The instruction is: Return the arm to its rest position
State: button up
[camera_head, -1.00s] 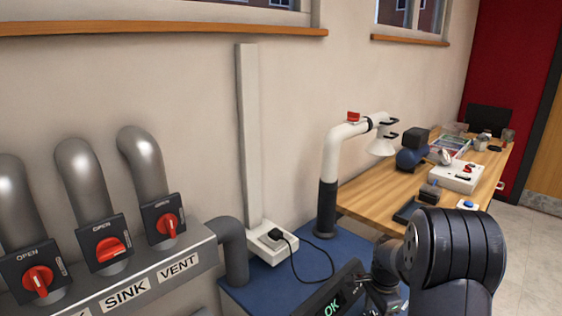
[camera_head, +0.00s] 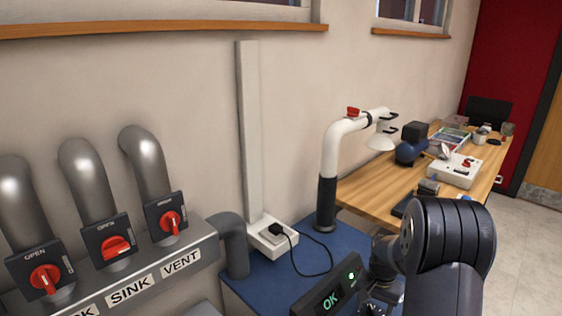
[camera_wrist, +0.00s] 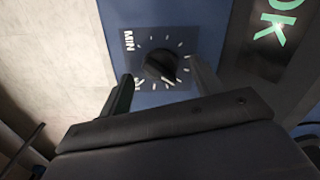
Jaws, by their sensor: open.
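My arm (camera_head: 447,240) rises at the lower right of the head view, its dark rounded joint in front of the bench. My gripper (camera_wrist: 160,72) is open in the wrist view, its two dark fingers apart with nothing held between them. A black knob (camera_wrist: 160,67) on a blue panel, with a white dial scale and the word MIN, shows between and beyond the fingertips. I cannot tell the distance to it. A dark display (camera_wrist: 268,35) with green OK letters lies at the right; it also shows in the head view (camera_head: 330,297), beside my wrist.
A wooden bench (camera_head: 365,197) with several items stands behind my arm. A white extraction arm (camera_head: 333,150) rises from the blue surface (camera_head: 262,285). A power cable (camera_head: 325,250) loops there. Pipes with red valve handles (camera_head: 117,246) stand at left. Floor (camera_head: 515,240) is clear at right.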

jog(key=n+p, duration=0.2)
jog(key=n, duration=0.2)
jog(key=shift+r+n, duration=0.1)
jog(key=shift+n, duration=0.3)
jog(key=n+p, duration=0.2)
jog(key=n, duration=0.2)
jog(key=shift+r, duration=0.35)
